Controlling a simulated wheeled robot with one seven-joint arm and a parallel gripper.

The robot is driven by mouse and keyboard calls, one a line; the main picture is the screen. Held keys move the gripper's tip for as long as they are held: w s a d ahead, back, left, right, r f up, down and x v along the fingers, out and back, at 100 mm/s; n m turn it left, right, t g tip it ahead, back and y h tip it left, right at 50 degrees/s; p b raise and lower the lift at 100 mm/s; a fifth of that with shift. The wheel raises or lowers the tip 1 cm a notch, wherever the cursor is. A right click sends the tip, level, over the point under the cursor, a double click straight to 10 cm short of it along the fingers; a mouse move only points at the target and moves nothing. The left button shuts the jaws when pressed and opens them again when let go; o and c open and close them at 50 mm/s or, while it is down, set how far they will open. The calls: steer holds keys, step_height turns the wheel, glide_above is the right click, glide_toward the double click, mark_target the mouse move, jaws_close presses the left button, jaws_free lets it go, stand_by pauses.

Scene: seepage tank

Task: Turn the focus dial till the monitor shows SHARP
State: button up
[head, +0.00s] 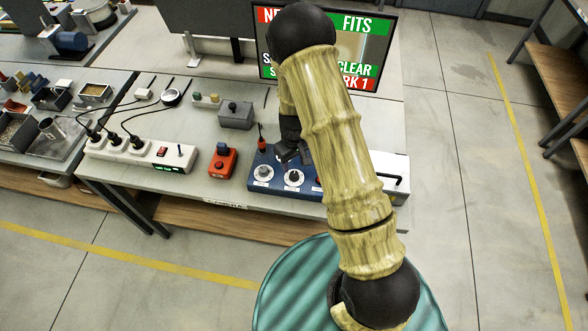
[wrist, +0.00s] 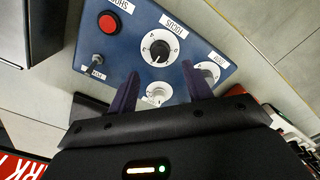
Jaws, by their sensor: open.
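The focus dial is a dark knob with a pointer on a round white scale, in the wrist view (wrist: 160,51) under an upside-down FOCUS label. In the head view it is the second dial (head: 293,177) on the front of the blue panel (head: 254,186). My gripper (wrist: 160,74) is open, its fingers spread over the panel with the tips just short of the focus dial in the picture; contact is not visible. In the head view my gripper (head: 292,152) is partly hidden behind my arm. The monitor (head: 361,50) shows FITS, CLEAR and MARK 1; my arm covers its middle, and SHARP is not readable.
A second dial (wrist: 207,72) sits beside focus, and another pale dial (wrist: 157,95) lies between my fingers. A red button (wrist: 108,22) and a toggle switch (wrist: 97,66) are close by. A red-orange box (head: 222,163) and a power strip (head: 140,153) stand left of the panel.

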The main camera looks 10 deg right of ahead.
mark_target(294, 174)
steer(key=shift+f+p, duration=0.85)
steer(key=shift+f, duration=2.35)
steer(key=c, duration=1)
steer(key=shift+f+m+b, duration=0.1)
steer(key=shift+m+b, duration=0.3)
steer(key=m+b, duration=0.2)
steer(key=m, duration=0.2)
steer(key=shift+b, duration=0.35)
steer(key=m+b, duration=0.1)
steer(key=m, duration=0.2)
steer(key=shift+m, duration=0.4)
steer(key=shift+m+b, duration=0.5)
steer(key=shift+m, duration=1.1)
